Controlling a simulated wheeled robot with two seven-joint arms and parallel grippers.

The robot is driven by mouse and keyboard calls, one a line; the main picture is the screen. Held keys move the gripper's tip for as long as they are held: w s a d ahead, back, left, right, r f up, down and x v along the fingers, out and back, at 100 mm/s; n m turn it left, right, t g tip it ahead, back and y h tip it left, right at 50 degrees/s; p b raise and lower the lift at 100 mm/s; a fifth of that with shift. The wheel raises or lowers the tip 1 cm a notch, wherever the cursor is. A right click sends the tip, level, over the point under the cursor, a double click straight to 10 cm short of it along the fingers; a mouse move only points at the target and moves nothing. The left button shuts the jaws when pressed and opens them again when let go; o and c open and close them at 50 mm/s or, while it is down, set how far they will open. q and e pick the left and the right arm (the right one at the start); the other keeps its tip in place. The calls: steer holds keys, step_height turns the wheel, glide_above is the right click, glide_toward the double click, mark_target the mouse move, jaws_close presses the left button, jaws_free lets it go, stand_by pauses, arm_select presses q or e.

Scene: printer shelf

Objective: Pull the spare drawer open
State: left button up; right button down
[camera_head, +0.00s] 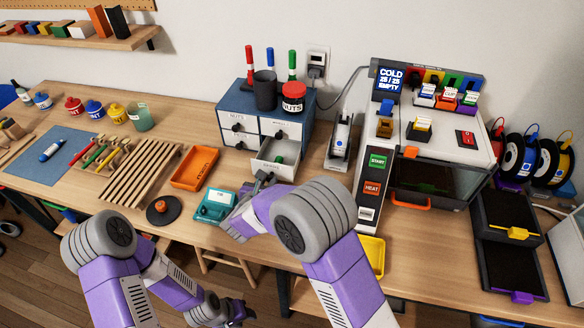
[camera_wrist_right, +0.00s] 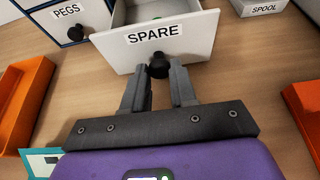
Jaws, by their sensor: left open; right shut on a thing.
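The spare drawer (camera_head: 268,168) is the lower right drawer of the blue cabinet (camera_head: 225,100). It stands pulled out, with its inside and a small green thing (camera_head: 279,159) showing. In the right wrist view its white front (camera_wrist_right: 180,42) reads SPARE and has a black knob (camera_wrist_right: 158,70). My right gripper (camera_head: 264,178) is shut on that knob; its fingertips (camera_wrist_right: 158,75) lie on either side of it. My left gripper (camera_head: 240,312) is open and empty, low in front of the table.
A teal scale-like device (camera_head: 214,205) and an orange tray (camera_head: 195,168) lie left of my right gripper. A grey holder (camera_head: 265,90) and a red NUTS jar (camera_head: 293,97) stand on the cabinet. The printer (camera_head: 440,130) stands to the right.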

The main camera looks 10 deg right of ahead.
steer(key=shift+s+a, duration=0.3)
steer(key=shift+s, duration=0.25)
steer(key=shift+s+a, duration=0.25)
steer(key=shift+s, duration=0.3)
steer(key=c, duration=0.9)
jaws_free()
steer(key=p+v, duration=0.1)
steer(key=v, duration=0.6)
steer(key=shift+s+a, duration=0.1)
steer(key=shift+s, duration=0.1)
steer(key=shift+r, duration=0.1)
